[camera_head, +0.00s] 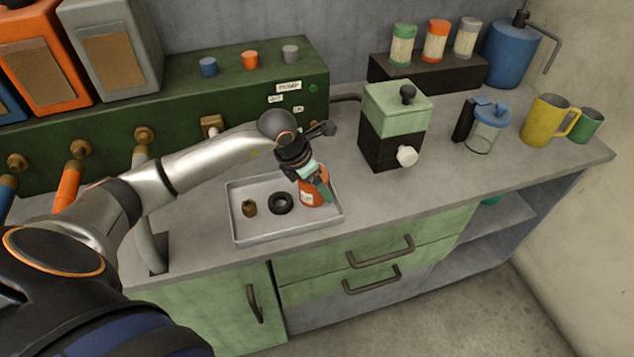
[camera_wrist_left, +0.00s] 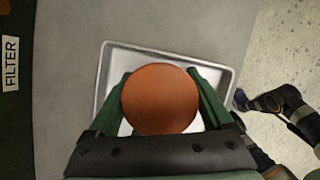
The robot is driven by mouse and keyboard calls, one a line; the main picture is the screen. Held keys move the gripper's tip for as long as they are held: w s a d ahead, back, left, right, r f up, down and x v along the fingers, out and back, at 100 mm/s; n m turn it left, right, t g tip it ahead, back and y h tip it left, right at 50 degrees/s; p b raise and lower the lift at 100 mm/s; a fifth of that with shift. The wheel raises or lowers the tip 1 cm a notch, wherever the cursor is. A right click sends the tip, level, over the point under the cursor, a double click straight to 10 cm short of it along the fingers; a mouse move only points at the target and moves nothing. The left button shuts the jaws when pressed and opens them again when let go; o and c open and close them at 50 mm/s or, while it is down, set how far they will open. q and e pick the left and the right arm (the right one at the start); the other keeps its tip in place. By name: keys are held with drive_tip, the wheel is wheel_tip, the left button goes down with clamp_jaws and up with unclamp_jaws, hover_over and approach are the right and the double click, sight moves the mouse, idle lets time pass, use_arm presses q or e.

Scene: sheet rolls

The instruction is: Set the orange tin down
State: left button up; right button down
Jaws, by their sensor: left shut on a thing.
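The orange tin (camera_head: 311,194) is upright at the right end of the grey metal tray (camera_head: 240,236). My left gripper (camera_head: 321,184) reaches down from above and is shut on the tin. In the left wrist view the tin's round orange top (camera_wrist_left: 160,99) sits between the two green fingers, with the tray (camera_wrist_left: 105,70) behind it. I cannot tell whether the tin's base touches the tray floor. Dark jointed parts at the right of the left wrist view look like my own other arm, too small to read.
A black ring (camera_head: 281,203) and a small brown piece (camera_head: 249,208) lie in the tray left of the tin. A green and black grinder (camera_head: 393,130) stands to the right behind the tray. The counter between them is clear.

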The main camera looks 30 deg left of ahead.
use_arm(q)
drive_tip(key=shift+f, duration=0.2)
drive_tip(key=o, duration=1.4)
drive_tip(key=shift+r, duration=0.2)
drive_tip(key=v, duration=1.1)
drive_tip(key=shift+s+r, duration=0.15)
drive_tip(key=shift+r, duration=0.25)
drive_tip(key=shift+s, duration=0.1)
